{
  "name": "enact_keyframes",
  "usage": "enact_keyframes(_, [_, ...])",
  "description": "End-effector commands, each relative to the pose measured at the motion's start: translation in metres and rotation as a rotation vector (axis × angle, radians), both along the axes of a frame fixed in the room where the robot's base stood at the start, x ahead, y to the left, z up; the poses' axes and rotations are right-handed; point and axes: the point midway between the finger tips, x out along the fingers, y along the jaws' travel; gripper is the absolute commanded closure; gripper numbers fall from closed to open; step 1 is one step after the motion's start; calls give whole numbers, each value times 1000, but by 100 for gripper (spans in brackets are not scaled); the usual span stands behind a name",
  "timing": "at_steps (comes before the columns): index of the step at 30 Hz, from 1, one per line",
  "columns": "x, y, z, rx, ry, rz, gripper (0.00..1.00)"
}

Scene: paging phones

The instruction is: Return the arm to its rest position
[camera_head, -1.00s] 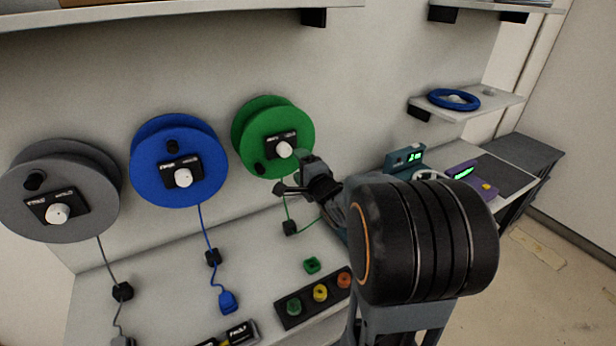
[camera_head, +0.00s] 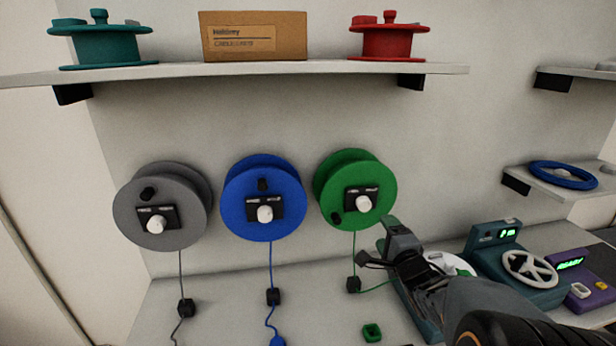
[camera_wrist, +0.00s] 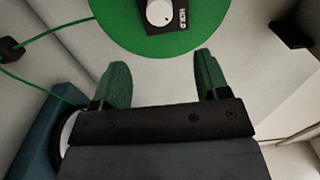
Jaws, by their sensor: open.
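My gripper (camera_wrist: 161,82) is open in the wrist view, its two green fingers apart with nothing between them. The green reel (camera_wrist: 155,35) with its white knob shows beyond the fingertips. In the head view, my gripper (camera_head: 375,240) is in front of and just below the right part of the green reel (camera_head: 335,180). My arm reaches in from the lower right and covers part of the bench. Whether the gripper touches the reel cannot be told.
A blue reel (camera_head: 240,210) and a grey reel (camera_head: 135,205) hang to the left. A teal device with a white wheel (camera_head: 530,268) and a purple device (camera_head: 590,297) stand right of my arm. A shelf (camera_head: 300,70) runs above. A green block (camera_head: 372,333) lies on the bench.

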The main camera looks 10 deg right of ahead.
Motion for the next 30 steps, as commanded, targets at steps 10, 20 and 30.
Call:
enact_keyframes(10, [-20,-41,-63,-572,459,-127,32])
enact_keyframes(20, [-105,7,-97,-1137,1096,403,32])
enact_keyframes(30, [-163,111,-60,-1323,989,920,32])
